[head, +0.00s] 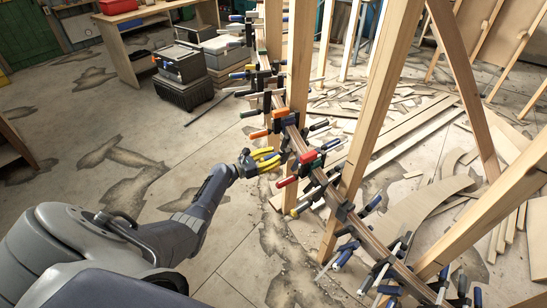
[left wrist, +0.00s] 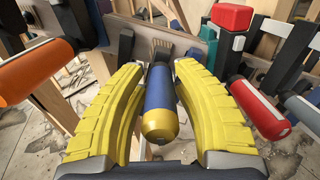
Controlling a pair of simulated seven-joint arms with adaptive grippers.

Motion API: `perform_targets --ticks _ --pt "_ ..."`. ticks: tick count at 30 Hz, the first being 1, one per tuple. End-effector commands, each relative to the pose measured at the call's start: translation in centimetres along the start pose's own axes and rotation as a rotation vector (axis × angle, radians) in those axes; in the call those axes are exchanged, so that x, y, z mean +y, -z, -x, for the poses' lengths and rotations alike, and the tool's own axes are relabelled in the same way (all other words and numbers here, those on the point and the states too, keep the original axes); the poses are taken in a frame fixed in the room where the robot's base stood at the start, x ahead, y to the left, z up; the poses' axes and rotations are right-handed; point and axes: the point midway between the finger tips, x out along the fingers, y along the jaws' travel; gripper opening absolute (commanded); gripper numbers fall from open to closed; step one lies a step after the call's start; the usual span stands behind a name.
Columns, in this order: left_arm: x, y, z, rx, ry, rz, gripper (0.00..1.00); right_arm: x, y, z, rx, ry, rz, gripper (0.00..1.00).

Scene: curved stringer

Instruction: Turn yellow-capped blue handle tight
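The blue handle with a yellow cap (left wrist: 160,105) points toward the camera in the left wrist view. It lies between the two ribbed yellow fingers of my left gripper (left wrist: 160,72). Narrow gaps show beside the cap. Near the fingertips the fingers lie very close to the handle, and I cannot tell whether they touch it. In the head view my left gripper (head: 267,160) reaches the row of clamps on the curved stringer (head: 359,231) from the left. The fingers partly cover that spot. My right gripper is not in view.
An orange handle (left wrist: 32,70) is left of my fingers, and a red handle (left wrist: 260,108) is to their right. A red block (left wrist: 231,17) sits above it. Wooden posts (head: 375,100) stand behind the clamps. The floor on the left is mostly clear, with black cases (head: 184,75) farther back.

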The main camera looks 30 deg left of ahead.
Motion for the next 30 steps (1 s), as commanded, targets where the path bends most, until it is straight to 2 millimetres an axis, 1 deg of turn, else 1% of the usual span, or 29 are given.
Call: perform_targets --ticks 1,6,7,14,20,26,30 --pt "0.01 0.00 0.02 0.000 0.000 0.000 0.21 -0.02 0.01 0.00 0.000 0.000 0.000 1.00" --pt "0.01 0.00 0.02 0.000 0.000 0.000 0.01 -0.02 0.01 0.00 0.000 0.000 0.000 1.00" --pt "0.01 0.00 0.03 0.000 0.000 0.000 0.00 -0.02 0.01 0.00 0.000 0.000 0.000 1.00" --pt "0.01 0.02 0.03 0.000 0.000 -0.005 0.00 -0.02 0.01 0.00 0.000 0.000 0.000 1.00" --pt "-0.03 0.03 0.01 0.000 0.000 -0.062 0.00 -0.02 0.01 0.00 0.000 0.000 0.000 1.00" --pt "-0.02 0.01 0.02 0.000 -0.001 -0.202 0.00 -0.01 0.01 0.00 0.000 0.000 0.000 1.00" --pt "-0.08 0.02 0.00 0.000 -0.001 -0.332 0.00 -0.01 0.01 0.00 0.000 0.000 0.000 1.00"
